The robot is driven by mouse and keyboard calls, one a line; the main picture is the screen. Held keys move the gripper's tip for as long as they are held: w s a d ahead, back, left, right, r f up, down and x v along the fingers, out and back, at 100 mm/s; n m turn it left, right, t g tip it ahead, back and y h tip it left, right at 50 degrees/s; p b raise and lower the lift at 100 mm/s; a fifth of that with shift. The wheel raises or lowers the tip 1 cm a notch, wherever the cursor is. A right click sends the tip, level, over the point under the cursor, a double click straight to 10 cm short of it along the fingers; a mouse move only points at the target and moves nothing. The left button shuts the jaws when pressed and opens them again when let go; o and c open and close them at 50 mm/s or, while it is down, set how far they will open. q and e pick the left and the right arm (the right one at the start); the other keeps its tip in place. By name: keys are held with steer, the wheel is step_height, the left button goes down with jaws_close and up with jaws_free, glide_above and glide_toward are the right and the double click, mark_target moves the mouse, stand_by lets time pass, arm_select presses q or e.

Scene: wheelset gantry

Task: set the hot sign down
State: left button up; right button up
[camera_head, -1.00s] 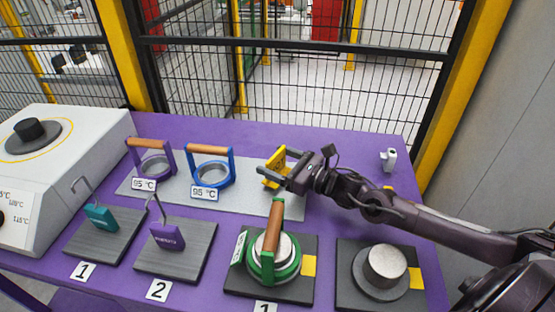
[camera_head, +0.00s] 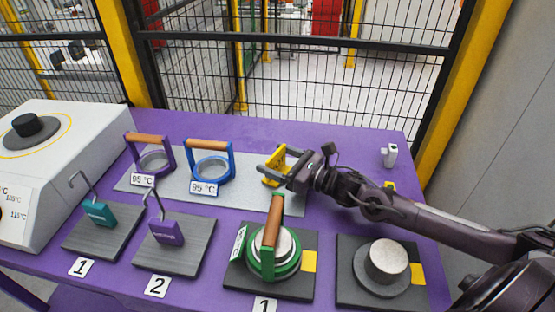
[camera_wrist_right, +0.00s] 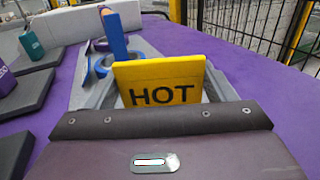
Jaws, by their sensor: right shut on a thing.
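The yellow hot sign (camera_head: 281,162) is at the right end of the grey mat (camera_head: 238,200) in the head view. My right gripper (camera_head: 272,172) is shut on it, reaching in from the right. In the right wrist view the sign (camera_wrist_right: 160,82) stands upright in front of the gripper, with the black word HOT facing the camera. The gripper body hides its lower edge, so I cannot tell whether it touches the mat. My left gripper is not in view.
A blue ring (camera_head: 211,163) and a purple ring (camera_head: 151,156), both with wooden handles, stand left of the sign. A green ring (camera_head: 268,255) sits on a dark plate in front. A bare metal cylinder (camera_head: 387,262) stands front right. Purple table is clear behind the mat.

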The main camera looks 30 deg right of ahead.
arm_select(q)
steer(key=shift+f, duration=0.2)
arm_select(e)
steer(key=shift+s+d+f, duration=0.1)
steer(key=shift+f, duration=0.1)
